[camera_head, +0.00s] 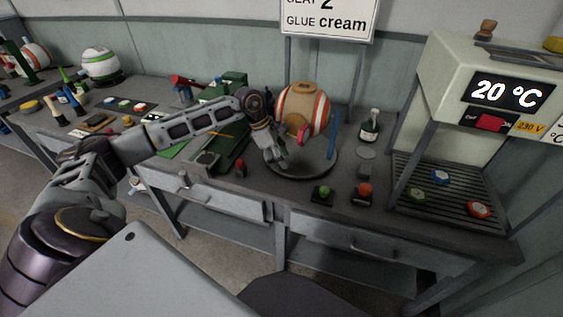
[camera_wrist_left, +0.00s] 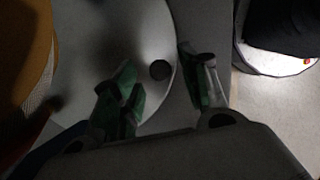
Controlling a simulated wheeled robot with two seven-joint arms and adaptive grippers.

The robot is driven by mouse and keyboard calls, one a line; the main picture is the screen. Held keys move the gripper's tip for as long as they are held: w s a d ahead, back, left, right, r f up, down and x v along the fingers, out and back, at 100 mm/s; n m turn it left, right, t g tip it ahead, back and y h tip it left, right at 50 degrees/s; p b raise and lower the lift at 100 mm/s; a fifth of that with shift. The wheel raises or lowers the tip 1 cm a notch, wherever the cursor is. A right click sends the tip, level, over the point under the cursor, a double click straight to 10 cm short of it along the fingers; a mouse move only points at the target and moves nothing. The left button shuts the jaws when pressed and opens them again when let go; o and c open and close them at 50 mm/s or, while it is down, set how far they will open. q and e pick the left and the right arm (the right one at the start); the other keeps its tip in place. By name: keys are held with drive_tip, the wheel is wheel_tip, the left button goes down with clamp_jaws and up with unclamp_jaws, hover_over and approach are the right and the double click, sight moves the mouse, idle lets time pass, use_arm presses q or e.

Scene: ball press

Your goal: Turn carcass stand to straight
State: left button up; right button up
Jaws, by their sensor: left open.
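The carcass stand (camera_head: 312,168) is a round grey plate on the bench, with a blue upright (camera_head: 333,136) at its right side. A tan ball carcass with orange and white stripes (camera_head: 304,104) sits above it, with a pink-red part on its front. My left gripper (camera_head: 275,154) is at the front-left edge of the stand, pointing down. In the left wrist view the gripper (camera_wrist_left: 165,88) is open with green pads apart and nothing between them. The grey plate (camera_wrist_left: 115,30) with a dark round hole lies beyond the fingers. My right gripper is not in view.
A green machine (camera_head: 228,140) is at left. A heater cabinet (camera_head: 485,85) showing 20 °C stands at right.

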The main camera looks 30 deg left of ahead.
use_arm(q)
drive_tip(key=shift+x, duration=1)
clamp_jaws()
